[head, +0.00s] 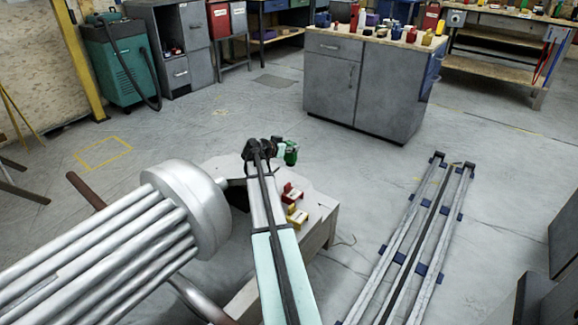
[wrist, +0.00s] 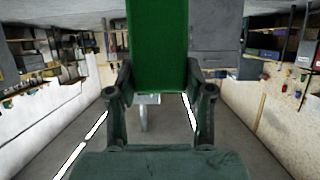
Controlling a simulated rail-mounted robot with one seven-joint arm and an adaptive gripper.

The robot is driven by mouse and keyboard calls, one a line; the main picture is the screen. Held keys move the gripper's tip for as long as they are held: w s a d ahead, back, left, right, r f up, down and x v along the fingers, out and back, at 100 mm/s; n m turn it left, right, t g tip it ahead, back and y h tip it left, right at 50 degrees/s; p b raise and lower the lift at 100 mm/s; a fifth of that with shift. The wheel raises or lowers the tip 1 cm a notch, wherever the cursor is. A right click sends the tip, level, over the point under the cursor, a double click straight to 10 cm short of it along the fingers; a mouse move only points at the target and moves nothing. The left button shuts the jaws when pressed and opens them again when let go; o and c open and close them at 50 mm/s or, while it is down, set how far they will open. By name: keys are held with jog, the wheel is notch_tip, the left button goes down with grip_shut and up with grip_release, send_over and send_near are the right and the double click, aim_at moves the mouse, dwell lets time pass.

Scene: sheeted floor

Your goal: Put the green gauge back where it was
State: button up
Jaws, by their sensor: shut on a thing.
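The green gauge (head: 291,153) shows beside the end of my arm in the head view, near the far end of the white-covered table (head: 319,190). In the wrist view the green gauge (wrist: 157,45) is a large green block between the fingers. My gripper (wrist: 160,88) is shut on it; in the head view my gripper (head: 264,152) is dark and partly hidden by my arm. The gauge appears held up, clear of the table top, though its exact height is hard to tell. A red gauge (head: 291,194) and a yellow gauge (head: 297,215) stand on the table, nearer than the green one.
A large silver tube bundle (head: 185,210) lies close on the left. A metal rail frame (head: 410,245) lies on the floor at right. A grey cabinet (head: 362,88) with small coloured items stands beyond. The floor between table and cabinet is clear.

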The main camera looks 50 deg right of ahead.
aim_at(288, 160)
jog(key=shift+f+b, duration=1)
jog(key=shift+f, duration=2.5)
jog(key=shift+f, duration=0.2)
jog(key=o, duration=1.3)
jog(key=shift+r, duration=0.1)
jog(key=shift+c, duration=0.2)
jog(key=shift+r, duration=0.15)
